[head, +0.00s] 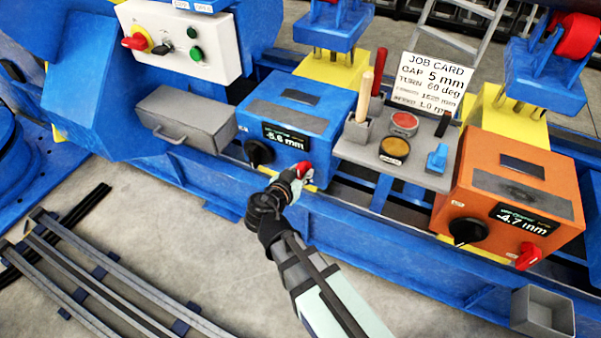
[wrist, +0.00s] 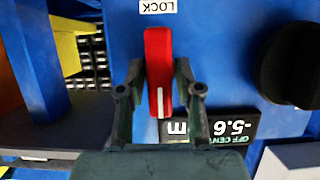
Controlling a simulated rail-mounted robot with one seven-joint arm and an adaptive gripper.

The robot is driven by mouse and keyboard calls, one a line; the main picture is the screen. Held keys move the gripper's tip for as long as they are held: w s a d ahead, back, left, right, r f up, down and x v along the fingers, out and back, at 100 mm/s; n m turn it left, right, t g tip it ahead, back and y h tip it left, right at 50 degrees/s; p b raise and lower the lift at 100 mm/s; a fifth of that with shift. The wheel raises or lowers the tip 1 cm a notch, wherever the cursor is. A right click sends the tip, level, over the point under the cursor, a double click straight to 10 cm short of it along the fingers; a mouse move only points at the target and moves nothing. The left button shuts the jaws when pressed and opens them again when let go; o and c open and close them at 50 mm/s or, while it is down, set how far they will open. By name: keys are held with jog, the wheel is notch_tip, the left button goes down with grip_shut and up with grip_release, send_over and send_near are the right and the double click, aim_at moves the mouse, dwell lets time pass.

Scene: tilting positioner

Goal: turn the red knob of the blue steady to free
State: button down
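The blue steady (head: 262,107) is a blue box with a black dial (head: 260,153) and a display reading -5.6 mm. Its red knob (head: 304,168) is partly hidden by my gripper (head: 292,180) in the head view. In the wrist view the red knob (wrist: 158,60) is a long upright bar with a white line at its lower end. A LOCK label (wrist: 158,6), upside down, lies just above its upper end. My gripper (wrist: 159,78) is open, one finger on each side of the knob, with a small gap visible on both sides.
An orange steady (head: 480,180) with its own red knob (head: 528,256) stands at the right. Between the two is a grey shelf (head: 432,178) with buttons and a job card (head: 432,82). A grey drawer box (head: 185,118) is left of the blue steady.

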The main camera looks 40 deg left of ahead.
jog(key=shift+a+n+h, duration=0.1)
jog(key=shift+n+h, duration=0.2)
jog(key=shift+a+n+h, duration=0.15)
jog(key=shift+n+h, duration=0.65)
jog(key=shift+n, duration=0.4)
jog(key=n+t+h+p, duration=0.1)
jog(key=n+p, duration=0.1)
jog(key=n, duration=0.1)
jog(key=shift+a+h, duration=0.15)
jog(key=shift+h, duration=0.25)
jog(key=n+t+h+p, duration=0.1)
jog(key=n, duration=0.1)
jog(key=n+h+p, duration=0.1)
jog(key=n, duration=0.1)
jog(key=shift+f+t, duration=0.2)
jog(key=shift+t, duration=0.2)
jog(key=shift+f+n+t+h+p, duration=0.15)
jog(key=shift+n+t+p, duration=0.15)
jog(key=shift+n+p, duration=0.35)
jog(key=shift+n+t+h+p, duration=0.15)
jog(key=shift+n+t+p, duration=0.15)
jog(key=shift+n, duration=0.65)
jog(key=c, duration=1)
grip_release()
